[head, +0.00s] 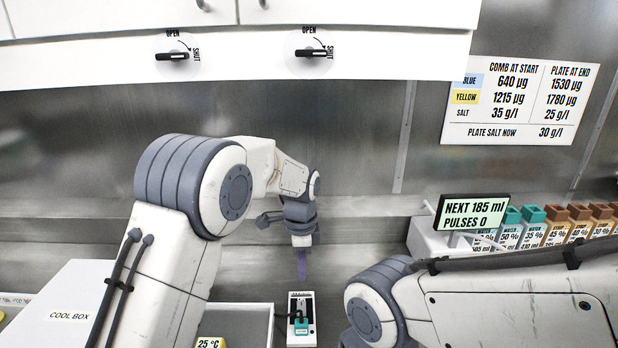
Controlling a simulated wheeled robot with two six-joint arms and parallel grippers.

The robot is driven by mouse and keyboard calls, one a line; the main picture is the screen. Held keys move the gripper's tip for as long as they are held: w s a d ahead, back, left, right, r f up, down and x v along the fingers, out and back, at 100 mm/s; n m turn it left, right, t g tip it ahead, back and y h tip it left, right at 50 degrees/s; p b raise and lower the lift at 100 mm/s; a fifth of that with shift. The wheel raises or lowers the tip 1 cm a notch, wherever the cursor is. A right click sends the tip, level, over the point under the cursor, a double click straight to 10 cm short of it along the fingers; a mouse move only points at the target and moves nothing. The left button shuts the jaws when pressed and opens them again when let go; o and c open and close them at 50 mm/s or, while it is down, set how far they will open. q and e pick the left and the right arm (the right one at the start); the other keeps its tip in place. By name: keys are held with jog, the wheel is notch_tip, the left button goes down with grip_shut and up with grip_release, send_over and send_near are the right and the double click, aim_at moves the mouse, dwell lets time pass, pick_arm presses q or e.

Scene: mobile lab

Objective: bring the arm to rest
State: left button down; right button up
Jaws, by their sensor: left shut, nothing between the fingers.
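My left arm (175,250) rises from the lower left and bends over to the middle of the head view. My left gripper (302,270) points straight down, its narrow purple fingers shut with nothing between them. It hangs above and behind a small white device (301,338) with a dark slot and a teal part. My right arm (500,305) lies across the lower right corner. Its gripper is outside the picture.
A white cool box (70,285) and an open bin (262,312) with a "25 °C" tag (210,343) stand at lower left. A display (472,212) reads "NEXT 185 ml, PULSES 0". Several labelled, capped bottles (557,232) line the right. Two valve knobs (172,57) (312,53) sit on the panel above.

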pick_arm(q)
jog(key=s+d+r+n, duration=0.1)
jog(key=s+r+n, duration=0.2)
jog(key=s, duration=0.6)
jog(key=s+d+r+n, duration=0.15)
jog(key=s+r, duration=0.25)
jog(key=s, duration=0.5)
jog(key=s+a+n, duration=0.2)
jog(key=s, duration=0.5)
jog(key=s+a+f+n+h, duration=0.1)
jog(key=s+a+n, duration=0.1)
jog(key=s, duration=0.5)
jog(key=shift+a+f+n, duration=0.3)
jog(key=shift+n, duration=0.25)
